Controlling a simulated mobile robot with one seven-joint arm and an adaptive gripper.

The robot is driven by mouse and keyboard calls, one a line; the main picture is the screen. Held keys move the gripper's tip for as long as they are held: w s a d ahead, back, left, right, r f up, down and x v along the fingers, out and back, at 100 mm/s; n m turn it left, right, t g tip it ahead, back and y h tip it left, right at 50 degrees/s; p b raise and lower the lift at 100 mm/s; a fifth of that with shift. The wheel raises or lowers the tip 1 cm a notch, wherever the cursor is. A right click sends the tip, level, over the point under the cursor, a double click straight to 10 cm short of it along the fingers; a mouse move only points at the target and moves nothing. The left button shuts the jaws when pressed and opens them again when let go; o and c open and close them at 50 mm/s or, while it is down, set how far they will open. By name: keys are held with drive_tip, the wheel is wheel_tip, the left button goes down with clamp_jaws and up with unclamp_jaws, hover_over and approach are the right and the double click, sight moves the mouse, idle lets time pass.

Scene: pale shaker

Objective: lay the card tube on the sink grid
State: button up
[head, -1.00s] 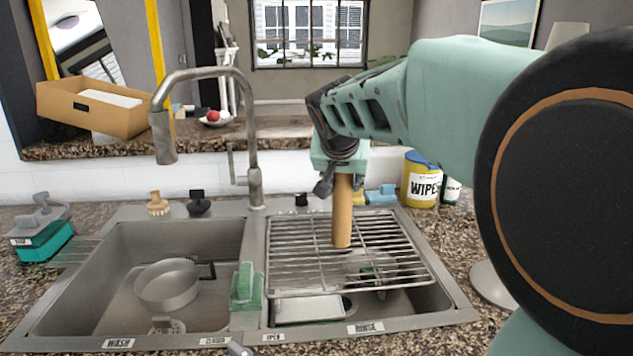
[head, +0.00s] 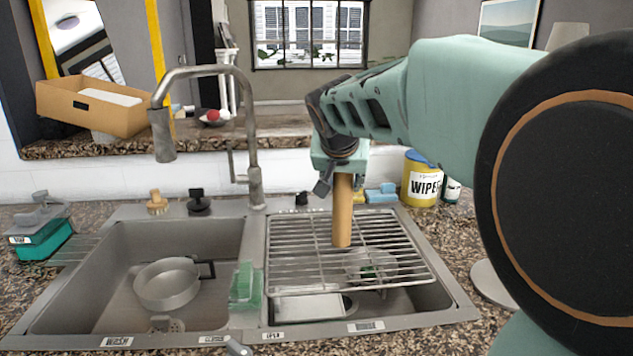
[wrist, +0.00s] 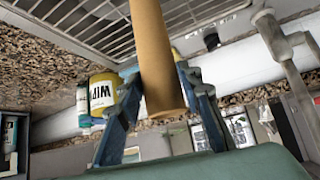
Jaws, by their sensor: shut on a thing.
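The card tube (head: 343,212) is a plain brown cylinder, held upright with its lower end at or just above the sink grid; I cannot tell whether it touches. My gripper (head: 342,176) is shut on its upper part. In the wrist view the tube (wrist: 155,60) runs between the two blue-grey fingers of my gripper (wrist: 155,85). The sink grid (head: 300,262) is a silver wire rack lying over the right basin, with its bars bare around the tube.
A pan (head: 168,284) sits in the left basin. The tall faucet (head: 250,130) rises left of my gripper. A yellow wipes tub (head: 421,182) stands behind the grid at right. Dishes lie under the grid.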

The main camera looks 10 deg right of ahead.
drive_tip(key=shift+f, duration=0.1)
idle(0.5)
drive_tip(key=o, duration=1.3)
drive_tip(key=shift+o, duration=0.7)
drive_tip(key=o, duration=0.4)
drive_tip(key=shift+o, duration=0.2)
